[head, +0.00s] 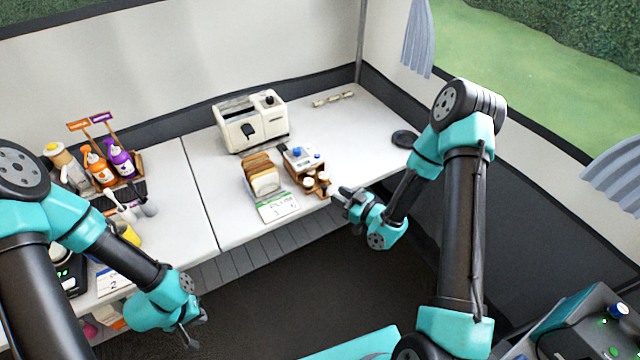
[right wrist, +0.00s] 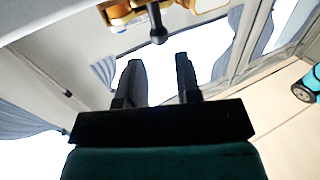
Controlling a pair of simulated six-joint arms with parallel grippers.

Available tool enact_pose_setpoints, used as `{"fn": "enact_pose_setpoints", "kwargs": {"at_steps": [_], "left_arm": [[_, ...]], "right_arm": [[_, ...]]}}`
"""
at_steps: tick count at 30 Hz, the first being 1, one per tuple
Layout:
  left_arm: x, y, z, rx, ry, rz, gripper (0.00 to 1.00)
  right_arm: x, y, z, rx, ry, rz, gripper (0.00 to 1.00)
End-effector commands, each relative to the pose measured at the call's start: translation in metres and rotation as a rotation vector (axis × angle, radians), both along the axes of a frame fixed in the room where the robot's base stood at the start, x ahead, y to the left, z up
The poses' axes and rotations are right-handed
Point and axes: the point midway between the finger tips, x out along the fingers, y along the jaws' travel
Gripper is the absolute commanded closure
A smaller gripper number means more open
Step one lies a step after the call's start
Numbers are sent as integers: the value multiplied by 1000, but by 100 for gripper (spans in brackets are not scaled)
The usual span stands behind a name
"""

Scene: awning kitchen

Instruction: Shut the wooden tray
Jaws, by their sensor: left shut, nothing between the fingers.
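The wooden tray (head: 324,190) is a small brown piece at the front right of a little box with a blue-and-white top (head: 302,157). It juts toward the counter's front edge and seems pulled out. A brown wooden part (right wrist: 190,5) with a dark knob (right wrist: 158,30) shows at the top of the right wrist view. My right gripper (head: 340,194) is close beside the tray in the head view. Its two fingers (right wrist: 158,78) are apart with nothing between them, short of the knob. My left gripper (head: 194,328) is shut and empty, low in front of the counter.
A toast rack with bread (head: 262,178) and a price card (head: 278,207) stand left of the tray. A cream toaster (head: 250,121) is behind. The counter's right part holds a dark disc (head: 404,139) and is otherwise mostly clear.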

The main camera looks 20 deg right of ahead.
Motion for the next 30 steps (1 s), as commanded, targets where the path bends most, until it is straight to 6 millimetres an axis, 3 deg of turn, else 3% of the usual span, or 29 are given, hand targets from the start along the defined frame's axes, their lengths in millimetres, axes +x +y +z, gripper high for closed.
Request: {"fn": "enact_pose_setpoints", "kwargs": {"at_steps": [9,15,26,30], "left_arm": [[0,0,0,0,0,0,100],[0,0,0,0,0,0,100],[0,0,0,0,0,0,100],[0,0,0,0,0,0,100]], "right_arm": [[45,32,0,-1,-2,4,69],[64,43,0,-1,-1,2,69],[69,46,0,0,1,0,69],[69,46,0,1,1,0,79]]}}
